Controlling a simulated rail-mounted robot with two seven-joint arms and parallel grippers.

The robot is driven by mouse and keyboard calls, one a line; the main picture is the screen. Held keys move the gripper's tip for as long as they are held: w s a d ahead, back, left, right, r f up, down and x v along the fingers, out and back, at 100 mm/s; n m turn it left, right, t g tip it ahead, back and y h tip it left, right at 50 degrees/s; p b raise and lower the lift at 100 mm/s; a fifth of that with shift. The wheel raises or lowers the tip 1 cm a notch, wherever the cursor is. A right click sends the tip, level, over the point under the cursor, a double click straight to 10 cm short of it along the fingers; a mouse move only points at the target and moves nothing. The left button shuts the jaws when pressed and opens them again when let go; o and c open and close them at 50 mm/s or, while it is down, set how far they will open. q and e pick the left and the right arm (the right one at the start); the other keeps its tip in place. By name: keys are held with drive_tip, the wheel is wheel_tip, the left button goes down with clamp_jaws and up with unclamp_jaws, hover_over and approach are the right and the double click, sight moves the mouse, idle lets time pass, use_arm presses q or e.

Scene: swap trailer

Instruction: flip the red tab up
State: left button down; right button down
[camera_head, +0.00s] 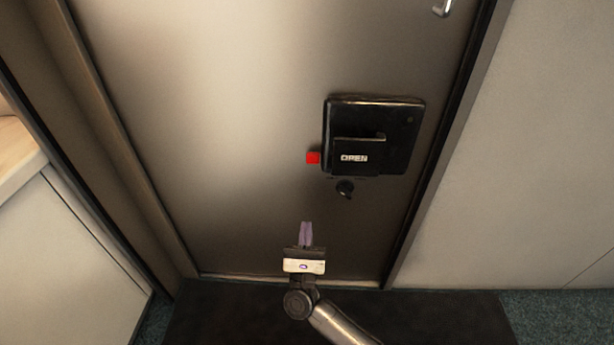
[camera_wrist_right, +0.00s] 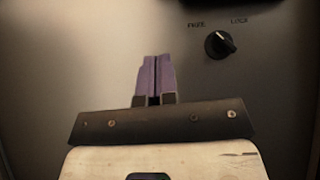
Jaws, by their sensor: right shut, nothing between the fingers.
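The red tab does not show in the right wrist view. My left gripper is not in view.
A black knob (camera_head: 345,189) sits on the door (camera_head: 220,130) below the latch box; the right wrist view shows it (camera_wrist_right: 219,44) with FREE and LOCK marks. A counter (camera_head: 18,150) stands at the left. A dark mat (camera_head: 440,318) lies on the floor.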

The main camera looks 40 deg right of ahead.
idle(0.3)
drive_tip(key=shift+w+r, duration=0.1)
drive_tip(key=b, duration=0.2)
approach(308, 162)
drive_tip(key=w+d, duration=0.2)
drive_tip(key=w+d+r, duration=0.1)
drive_tip(key=w+d, duration=0.1)
drive_tip(key=shift+w+r, duration=0.2)
drive_tip(key=shift+r, duration=1.15)
drive_tip(key=shift+r, duration=0.1)
